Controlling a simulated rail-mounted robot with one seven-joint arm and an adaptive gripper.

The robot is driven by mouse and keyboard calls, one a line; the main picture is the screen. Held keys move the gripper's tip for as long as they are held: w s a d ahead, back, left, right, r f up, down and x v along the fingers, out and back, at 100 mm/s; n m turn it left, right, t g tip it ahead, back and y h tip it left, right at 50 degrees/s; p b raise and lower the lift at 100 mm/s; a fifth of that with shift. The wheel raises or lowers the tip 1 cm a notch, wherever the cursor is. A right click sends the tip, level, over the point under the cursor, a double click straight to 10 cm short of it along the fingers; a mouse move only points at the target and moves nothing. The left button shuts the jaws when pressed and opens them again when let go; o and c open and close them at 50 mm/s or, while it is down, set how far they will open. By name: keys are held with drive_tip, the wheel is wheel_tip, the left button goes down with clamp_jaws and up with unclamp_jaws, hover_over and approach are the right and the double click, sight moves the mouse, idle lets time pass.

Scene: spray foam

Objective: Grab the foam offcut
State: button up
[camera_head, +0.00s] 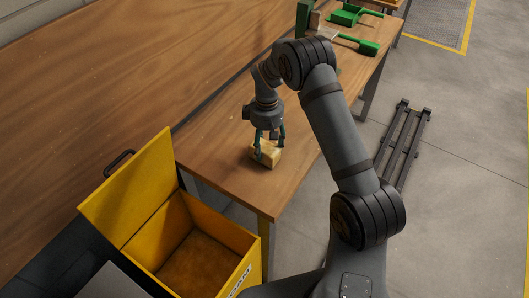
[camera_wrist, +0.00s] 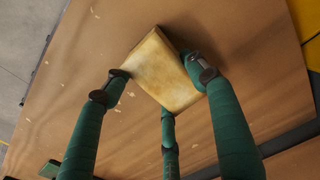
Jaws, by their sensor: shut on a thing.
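The foam offcut (camera_head: 267,157) is a small yellowish block on the wooden table, near the table's front end. In the wrist view the foam offcut (camera_wrist: 160,72) sits between my green fingers, with its pale top face showing. My gripper (camera_head: 268,146) points down over it and is shut on it, with fingers on its sides. In the wrist view my gripper (camera_wrist: 165,85) has fingers at the block's left, right and lower edges. Whether the block's underside touches the table is hard to tell.
An open yellow bin (camera_head: 203,262) with its lid raised stands at the table's front end. A green dustpan (camera_head: 350,15) and a green brush (camera_head: 366,46) lie at the table's far end. A dark metal frame (camera_head: 405,145) lies on the floor to the right.

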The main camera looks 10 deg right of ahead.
drive_tip(key=shift+c, duration=1)
